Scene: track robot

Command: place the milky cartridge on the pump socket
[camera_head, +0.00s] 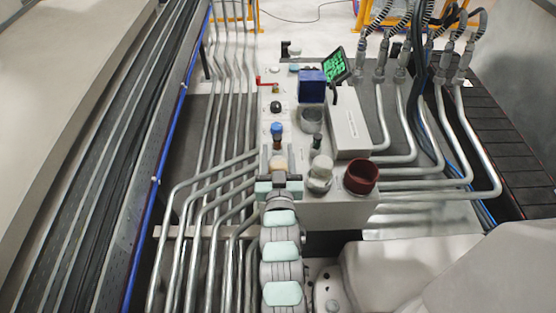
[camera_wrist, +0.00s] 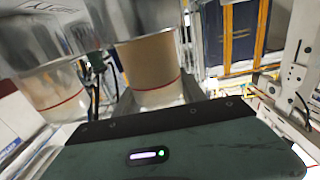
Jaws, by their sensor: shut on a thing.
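My gripper (camera_head: 279,181) is at the near left end of the bench in the head view. It is shut on a pale tan cartridge (camera_head: 278,163), which I take to be the milky one. My gripper's own body hides part of it. In the wrist view, a tan cylinder with a red line (camera_wrist: 152,68) stands upright beyond the dark green gripper body (camera_wrist: 185,145). I cannot tell which bench fitting is the pump socket; a round grey fitting (camera_head: 311,119) is farther back on the bench.
A blue-capped bottle (camera_head: 276,130) stands just beyond the gripper. A white-capped jar (camera_head: 320,172) and a dark red cup (camera_head: 361,176) stand to its right. A blue box (camera_head: 311,86), a green-lit screen (camera_head: 337,65) and a long white box (camera_head: 349,129) are farther back.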

